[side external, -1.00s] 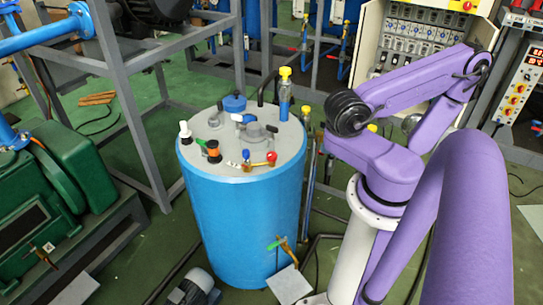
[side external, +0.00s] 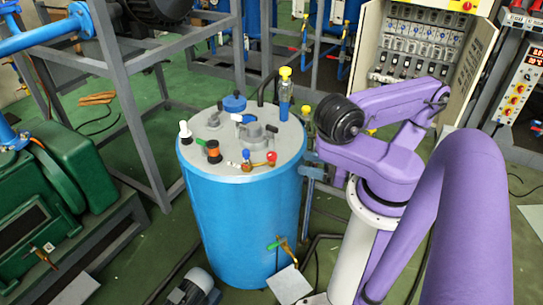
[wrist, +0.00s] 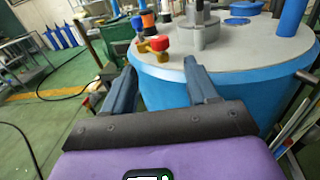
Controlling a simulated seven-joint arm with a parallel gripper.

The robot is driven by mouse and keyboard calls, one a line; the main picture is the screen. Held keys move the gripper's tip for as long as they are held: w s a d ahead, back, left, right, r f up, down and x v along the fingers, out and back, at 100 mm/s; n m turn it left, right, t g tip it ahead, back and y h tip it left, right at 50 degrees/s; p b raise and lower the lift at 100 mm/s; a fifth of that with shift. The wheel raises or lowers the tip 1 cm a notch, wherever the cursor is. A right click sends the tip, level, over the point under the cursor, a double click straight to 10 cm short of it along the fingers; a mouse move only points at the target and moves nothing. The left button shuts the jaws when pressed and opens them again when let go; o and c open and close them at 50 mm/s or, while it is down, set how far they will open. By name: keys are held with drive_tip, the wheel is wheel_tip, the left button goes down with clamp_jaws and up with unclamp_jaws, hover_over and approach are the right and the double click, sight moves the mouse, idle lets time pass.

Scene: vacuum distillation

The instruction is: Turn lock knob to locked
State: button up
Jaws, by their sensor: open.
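The blue tank (side external: 240,215) has a grey lid (side external: 226,170) carrying several fittings. A red knob (side external: 271,157) and a blue knob (side external: 246,154) sit at the near edge; an orange-and-black knob (side external: 213,151), a white knob (side external: 185,131) and a grey central fitting (side external: 252,131) stand nearby. None is clearly labelled, so I cannot tell which is the lock knob. In the wrist view, my gripper (wrist: 160,66) is open and empty, its two fingers pointing toward the tank. The red knob (wrist: 160,43) appears just beyond the fingertips, apart from them.
A tall blue valve with a yellow top (side external: 285,95) rises at the lid's back right. A brass tap (side external: 285,245) juts from the tank's lower side. A grey metal frame (side external: 130,110) and green machine (side external: 65,180) stand left. An open electrical cabinet (side external: 410,50) stands behind.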

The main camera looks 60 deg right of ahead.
sight(272, 154)
drive_tip(key=w, duration=0.4)
drive_tip(key=w+a, duration=0.1)
drive_tip(key=w, duration=0.3)
drive_tip(key=w+a, duration=0.1)
drive_tip(key=w, duration=0.2)
drive_tip(key=shift+w+a, duration=0.15)
drive_tip(key=shift+w, duration=0.25)
drive_tip(key=c, duration=0.9)
drive_tip(key=m+h, duration=0.2)
drive_tip(key=h, duration=0.1)
drive_tip(key=shift+a+h, duration=0.1)
drive_tip(key=shift+h, duration=0.3)
drive_tip(key=shift+c, duration=0.2)
drive_tip(key=shift+m+h, duration=1.3)
drive_tip(key=shift+h, duration=0.4)
drive_tip(key=o, duration=0.9)
